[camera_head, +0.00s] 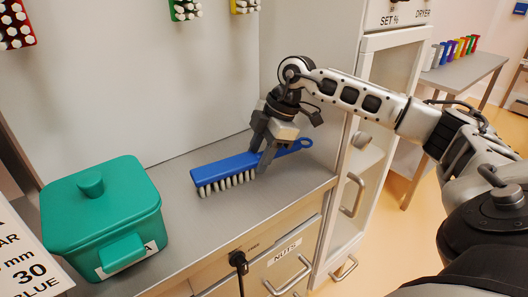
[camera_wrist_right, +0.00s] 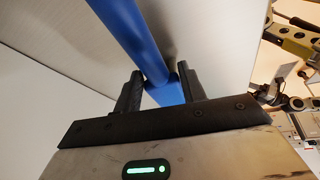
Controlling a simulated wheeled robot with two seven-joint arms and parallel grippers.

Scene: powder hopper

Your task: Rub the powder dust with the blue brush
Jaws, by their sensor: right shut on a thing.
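The blue brush (camera_head: 222,173) with white bristles facing down is over the grey counter (camera_head: 190,232), right of the green box. I cannot tell whether its bristles touch the counter. My right gripper (camera_head: 266,150) comes from above and is shut on the brush near where the handle meets the head; the looped handle end sticks out to the right. In the right wrist view the blue brush (camera_wrist_right: 130,35) runs between the two dark fingers of the gripper (camera_wrist_right: 160,92). No powder dust can be made out. My left gripper is not in view.
A green lidded box (camera_head: 100,215) stands at the counter's left, near a printed sign (camera_head: 25,262). A white cabinet (camera_head: 350,190) with handles bounds the right side. Brush racks (camera_head: 185,9) hang on the back wall. The counter between box and brush is clear.

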